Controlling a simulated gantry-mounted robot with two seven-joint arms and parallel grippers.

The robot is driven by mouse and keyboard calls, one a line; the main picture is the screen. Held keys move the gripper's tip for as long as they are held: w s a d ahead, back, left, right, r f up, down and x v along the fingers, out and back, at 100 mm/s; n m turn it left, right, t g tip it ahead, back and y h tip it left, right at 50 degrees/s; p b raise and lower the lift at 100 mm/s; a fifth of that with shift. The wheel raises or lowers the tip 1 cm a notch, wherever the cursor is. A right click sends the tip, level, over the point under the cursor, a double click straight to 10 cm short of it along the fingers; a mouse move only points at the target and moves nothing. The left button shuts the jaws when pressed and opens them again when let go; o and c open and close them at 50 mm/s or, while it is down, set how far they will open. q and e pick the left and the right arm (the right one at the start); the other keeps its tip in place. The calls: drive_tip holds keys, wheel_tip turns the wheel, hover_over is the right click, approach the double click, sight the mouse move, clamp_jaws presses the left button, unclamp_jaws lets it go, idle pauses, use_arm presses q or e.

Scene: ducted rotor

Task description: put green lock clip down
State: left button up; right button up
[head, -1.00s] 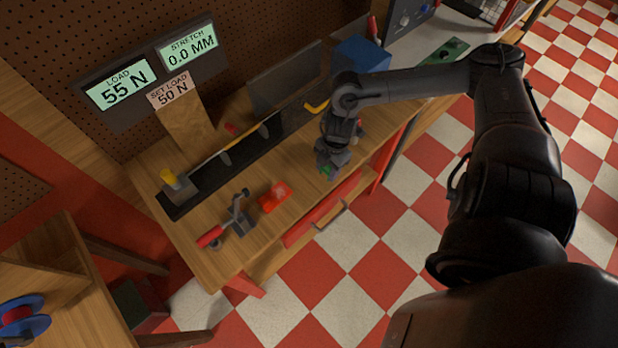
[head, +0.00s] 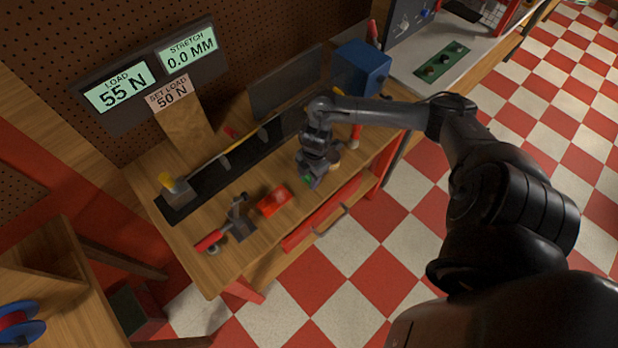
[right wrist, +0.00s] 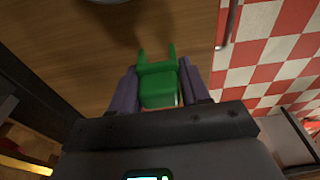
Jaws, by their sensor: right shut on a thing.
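The green lock clip (right wrist: 158,83) is between the two fingers of my right gripper (right wrist: 160,88) in the right wrist view, with its two prongs pointing away from the gripper. In the head view my right gripper (head: 310,178) is over the front part of the wooden workbench (head: 215,270), and a small bit of the green clip (head: 307,180) shows at its tip. The gripper is shut on the clip. I cannot tell whether the clip touches the bench top. My left gripper is not in view.
A red block (head: 273,201) lies just left of the gripper. A red-handled clamp (head: 236,222) stands farther left. A long black rail (head: 215,180) runs behind. A blue box (head: 360,68) stands at the back right. An open drawer (head: 318,215) is below the front edge.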

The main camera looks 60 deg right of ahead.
drive_tip(key=shift+f, duration=0.3)
drive_tip(key=shift+f, duration=0.15)
drive_tip(key=o, duration=1)
drive_tip(key=shift+o, duration=0.2)
